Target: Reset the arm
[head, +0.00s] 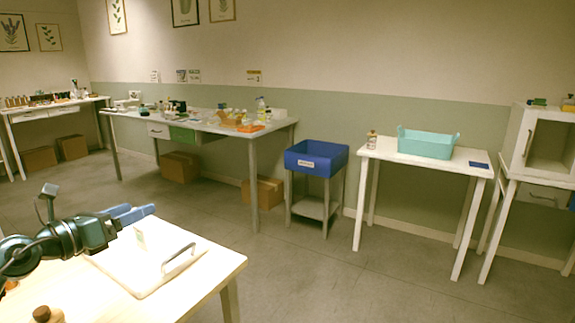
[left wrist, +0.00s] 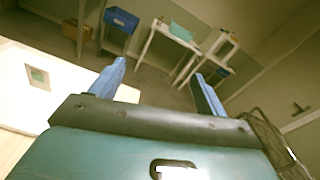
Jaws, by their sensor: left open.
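My left gripper (head: 130,213) comes in from the left in the head view, held above the near table. Its two blue fingers stand apart in the left wrist view (left wrist: 158,85), with nothing between them. A small greenish square shows on the white surface in the left wrist view (left wrist: 38,77). My right gripper is in neither view.
The near table (head: 218,262) has a dark-capped bottle (head: 47,314) at its front left. Across the floor stand a blue bin (head: 316,158) on a stand, a white table with a teal basket (head: 427,143), and a long cluttered table (head: 215,127). The floor between is clear.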

